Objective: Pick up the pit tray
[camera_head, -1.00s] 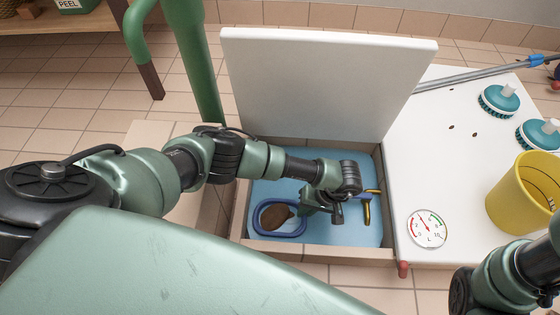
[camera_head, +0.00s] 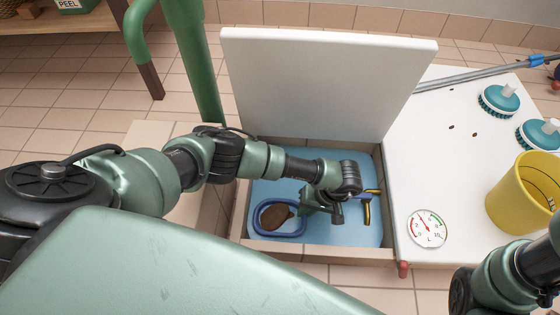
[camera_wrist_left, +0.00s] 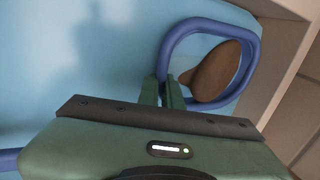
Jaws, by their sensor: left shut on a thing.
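The pit tray (camera_head: 298,232) is a blue rounded rim with a brown lump (camera_head: 273,215) inside it. It is in the left part of the light-blue-floored pit (camera_head: 345,233). My left gripper (camera_head: 306,208) reaches down into the pit at the tray's right side. In the left wrist view, its two green fingers (camera_wrist_left: 164,92) are close together on the near side of the blue rim (camera_wrist_left: 196,24), and the brown lump (camera_wrist_left: 216,73) lies just right of them. Whether the tray touches the pit floor is unclear. My right gripper is out of view.
A raised white lid (camera_head: 320,80) stands behind the pit. Low walls (camera_head: 320,251) surround it. A brass fitting (camera_head: 367,212) is at its right. The white top on the right holds a gauge (camera_head: 427,229), a yellow bucket (camera_head: 515,200) and teal brushes (camera_head: 498,99).

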